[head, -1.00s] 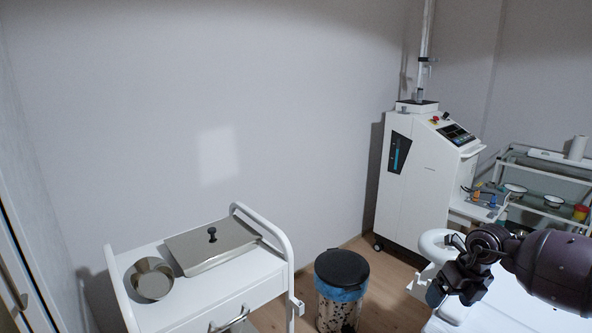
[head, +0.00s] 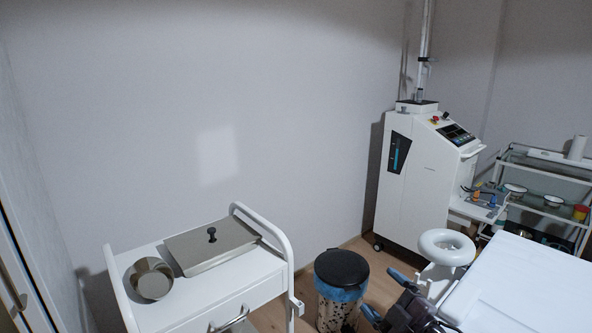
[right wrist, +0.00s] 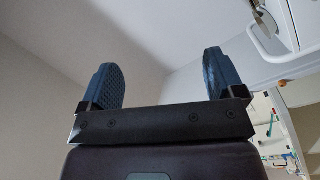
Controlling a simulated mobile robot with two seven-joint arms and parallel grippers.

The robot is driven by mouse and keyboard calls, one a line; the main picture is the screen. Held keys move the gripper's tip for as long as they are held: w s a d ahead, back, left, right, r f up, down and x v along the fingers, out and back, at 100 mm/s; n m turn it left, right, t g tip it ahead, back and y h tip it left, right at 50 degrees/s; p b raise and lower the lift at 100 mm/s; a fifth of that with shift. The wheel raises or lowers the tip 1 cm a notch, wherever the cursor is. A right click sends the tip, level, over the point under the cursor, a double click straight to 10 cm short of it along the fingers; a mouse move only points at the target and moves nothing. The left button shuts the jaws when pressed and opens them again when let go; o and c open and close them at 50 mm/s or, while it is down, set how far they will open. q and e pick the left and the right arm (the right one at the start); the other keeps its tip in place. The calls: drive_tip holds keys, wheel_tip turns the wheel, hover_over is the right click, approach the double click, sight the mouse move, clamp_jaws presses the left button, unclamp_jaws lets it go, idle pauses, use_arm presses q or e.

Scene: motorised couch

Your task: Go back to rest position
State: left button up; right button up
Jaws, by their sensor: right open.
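My right gripper (head: 384,295) is low in the head view, just left of the white couch and in front of its ring-shaped headrest (head: 446,247). It is open and empty; its two blue pads stand apart in the right wrist view (right wrist: 165,78), with only wall and ceiling between them. My left gripper is not in view.
The white couch (head: 525,285) fills the lower right. A black-lidded bin (head: 341,266) stands close left of my right gripper. A white trolley (head: 190,312) with a metal bowl and lidded tray is at lower left. A white machine (head: 415,185) and shelves (head: 550,175) stand behind.

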drive_tip(key=s+d+f+m+g+h, duration=0.2)
drive_tip(key=s+d+f+m+h, duration=0.2)
drive_tip(key=s+f+m, duration=0.3)
drive_tip(key=s+d+f+m+g+h, duration=0.3)
drive_tip(key=s+f+m, duration=0.5)
drive_tip(key=s+f, duration=0.9)
drive_tip(key=s+d+h, duration=0.1)
drive_tip(key=s+d, duration=0.1)
drive_tip(key=s, duration=0.3)
drive_tip(key=shift+s+d+m+g+h, duration=0.15)
drive_tip(key=shift+d+m+g+h, duration=0.15)
drive_tip(key=shift+h, duration=0.1)
